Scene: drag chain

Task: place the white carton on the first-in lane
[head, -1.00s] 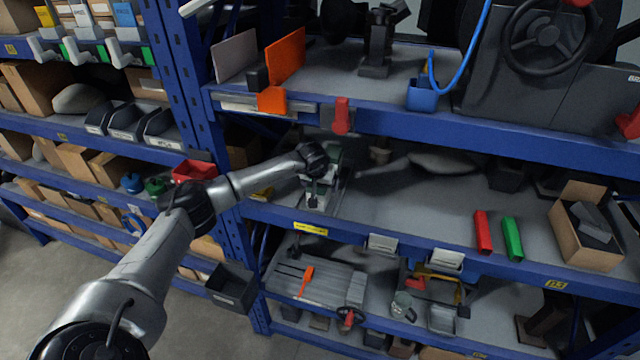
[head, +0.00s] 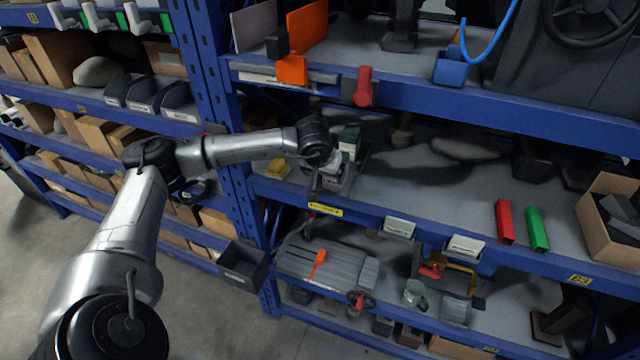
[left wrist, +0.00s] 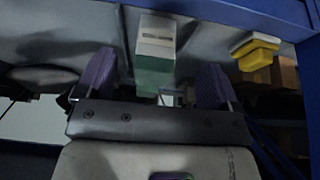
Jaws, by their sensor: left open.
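No lane is clearly marked first-in. My right gripper is not in view.
A yellow item (head: 278,168) lies left of the blocks, near a blue upright. The upper shelf beam (head: 430,110) runs above my arm. Red (head: 504,222) and green (head: 537,230) bars and an open cardboard box (head: 612,215) stand right. The shelf middle is fairly clear.

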